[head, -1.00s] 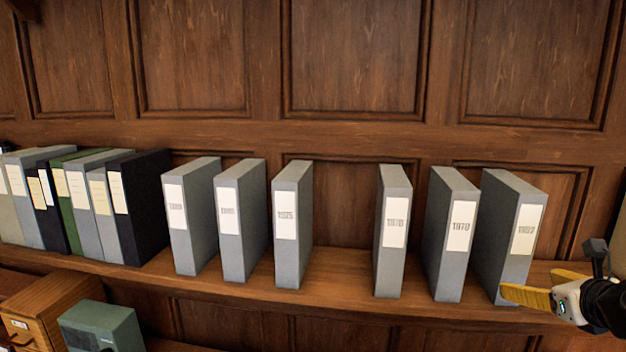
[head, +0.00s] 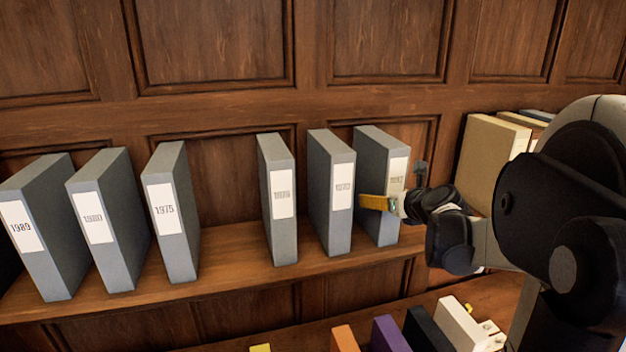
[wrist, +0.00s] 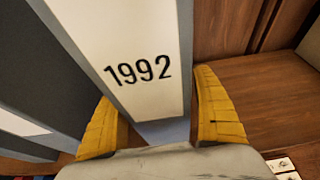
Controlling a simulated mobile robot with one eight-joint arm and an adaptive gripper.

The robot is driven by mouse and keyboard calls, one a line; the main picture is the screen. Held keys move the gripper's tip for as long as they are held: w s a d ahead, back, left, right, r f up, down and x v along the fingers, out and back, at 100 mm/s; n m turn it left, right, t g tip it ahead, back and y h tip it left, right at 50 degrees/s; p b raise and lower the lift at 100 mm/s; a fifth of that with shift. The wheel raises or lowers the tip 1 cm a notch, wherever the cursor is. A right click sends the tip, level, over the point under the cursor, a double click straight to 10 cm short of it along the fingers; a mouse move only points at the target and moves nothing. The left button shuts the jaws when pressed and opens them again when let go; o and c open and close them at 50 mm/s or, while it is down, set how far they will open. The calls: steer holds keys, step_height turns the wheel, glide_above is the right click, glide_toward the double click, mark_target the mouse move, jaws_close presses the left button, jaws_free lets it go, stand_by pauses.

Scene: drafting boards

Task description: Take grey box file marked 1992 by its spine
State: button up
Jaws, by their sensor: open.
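The grey box file marked 1992 (head: 377,226) stands upright on the shelf at the right end of the row of grey files in the head view. Its white spine label fills the middle of the wrist view (wrist: 137,45), with 1992 readable. My gripper (head: 375,203) is at the front of this file, around the middle height of its spine, and hides part of the label. In the wrist view, the yellow fingers of my gripper (wrist: 158,108) are apart, one on each side of the spine. I cannot tell whether either finger touches it.
A neighbouring grey file (head: 331,215) stands close on the left; several more grey files follow. Beige files (head: 487,150) stand to the right behind my arm. Bare shelf (head: 225,257) lies between the file marked 1975 (head: 172,225) and the right-hand group. Coloured files (head: 388,335) are below.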

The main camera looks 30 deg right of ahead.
steer(key=shift+w+f, duration=0.25)
steer(key=shift+w, duration=0.3)
steer(key=shift+s, duration=0.1)
steer(key=shift+r, duration=0.1)
steer(key=c, duration=1.5)
